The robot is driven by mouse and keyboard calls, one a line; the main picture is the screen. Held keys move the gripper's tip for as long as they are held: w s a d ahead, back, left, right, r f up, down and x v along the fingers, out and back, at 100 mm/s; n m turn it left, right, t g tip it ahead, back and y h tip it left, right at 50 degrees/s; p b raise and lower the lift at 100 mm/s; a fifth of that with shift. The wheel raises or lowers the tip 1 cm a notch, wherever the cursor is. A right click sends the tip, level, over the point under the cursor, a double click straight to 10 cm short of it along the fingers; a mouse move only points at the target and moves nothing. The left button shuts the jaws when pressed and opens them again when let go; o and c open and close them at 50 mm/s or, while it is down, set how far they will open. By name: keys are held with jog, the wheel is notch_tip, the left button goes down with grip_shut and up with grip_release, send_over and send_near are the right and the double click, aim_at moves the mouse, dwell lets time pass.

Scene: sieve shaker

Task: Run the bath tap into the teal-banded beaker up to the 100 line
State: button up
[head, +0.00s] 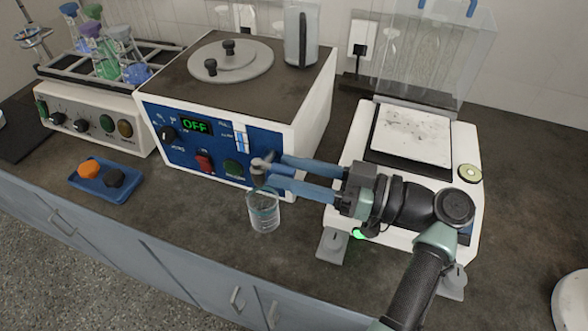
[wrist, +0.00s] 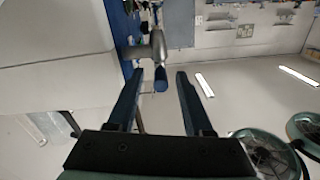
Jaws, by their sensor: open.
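The clear glass beaker (head: 264,214) stands upright on the counter below the bath's tap, with a teal tint near its rim. Its marks and any water in it are too small to make out. The grey tap (head: 262,163) sticks out of the blue front of the water bath (head: 222,165). My gripper (head: 274,171) is open, its two blue fingers reaching from the right to the tap, above the beaker. In the wrist view the tap (wrist: 152,48) and its blue-ended part (wrist: 160,78) lie between the fingertips (wrist: 156,72). I cannot tell whether they touch.
The bath's display (head: 196,126) reads OFF. At left are a flask rack (head: 110,65) on a white device and a blue tray (head: 104,181) with orange and black pieces.

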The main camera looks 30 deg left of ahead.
jog(key=w+d+b, duration=0.2)
jog(key=d, duration=1)
jog(key=shift+w+d+b, duration=0.15)
jog(key=shift+d+b, duration=0.2)
jog(key=shift+d, duration=0.05)
jog(key=shift+a, duration=0.1)
